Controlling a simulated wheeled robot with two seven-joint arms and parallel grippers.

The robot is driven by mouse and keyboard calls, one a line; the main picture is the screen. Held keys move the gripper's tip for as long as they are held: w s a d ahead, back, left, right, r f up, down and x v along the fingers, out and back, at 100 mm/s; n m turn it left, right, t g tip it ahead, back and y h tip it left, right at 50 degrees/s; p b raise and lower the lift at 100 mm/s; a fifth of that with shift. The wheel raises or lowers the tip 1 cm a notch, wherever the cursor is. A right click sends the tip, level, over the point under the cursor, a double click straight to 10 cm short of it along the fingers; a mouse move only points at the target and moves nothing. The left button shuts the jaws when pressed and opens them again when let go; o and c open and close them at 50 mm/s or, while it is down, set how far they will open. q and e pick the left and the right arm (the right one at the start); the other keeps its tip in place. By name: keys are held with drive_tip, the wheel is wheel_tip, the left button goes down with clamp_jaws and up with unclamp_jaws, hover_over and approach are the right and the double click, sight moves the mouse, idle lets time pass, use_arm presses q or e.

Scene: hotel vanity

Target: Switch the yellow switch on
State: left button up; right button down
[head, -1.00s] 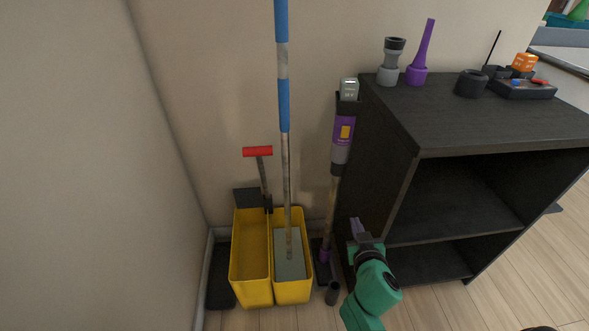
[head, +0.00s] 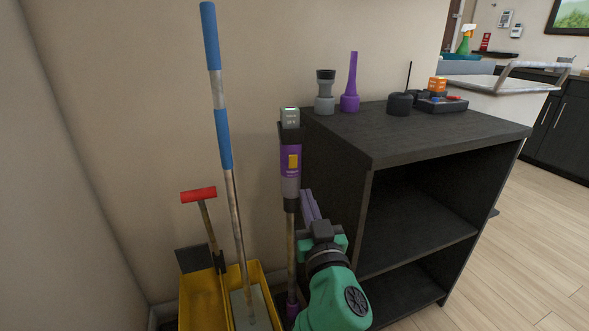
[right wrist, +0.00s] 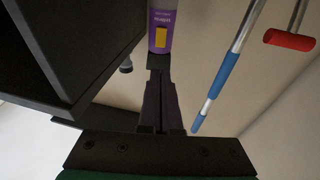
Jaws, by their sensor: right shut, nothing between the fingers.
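The yellow switch (head: 293,161) is a small upright rectangle on the purple body of a stick vacuum (head: 290,180) that stands against the wall, left of the dark shelf. It also shows in the right wrist view as a yellow patch (right wrist: 162,36) on the purple body, beyond my fingertips. My right gripper (head: 308,195) is shut and empty, just right of and below the switch in the head view, with a gap between. In the right wrist view its fingers (right wrist: 159,75) point toward the vacuum. My left gripper is not in view.
The dark shelf (head: 430,145) stands close on the right, with vacuum attachments (head: 350,85) on top. A blue-banded mop handle (head: 223,140) and a red-handled tool (head: 199,194) rise from a yellow bucket (head: 202,300) on the left. The wall is right behind the vacuum.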

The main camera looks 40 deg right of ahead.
sight(293, 156)
drive_tip(key=b+x, duration=0.1)
drive_tip(key=x, duration=1.1)
drive_tip(key=shift+w+d+b, duration=0.1)
drive_tip(key=shift+w+b, duration=0.1)
drive_tip(key=shift+b, duration=0.15)
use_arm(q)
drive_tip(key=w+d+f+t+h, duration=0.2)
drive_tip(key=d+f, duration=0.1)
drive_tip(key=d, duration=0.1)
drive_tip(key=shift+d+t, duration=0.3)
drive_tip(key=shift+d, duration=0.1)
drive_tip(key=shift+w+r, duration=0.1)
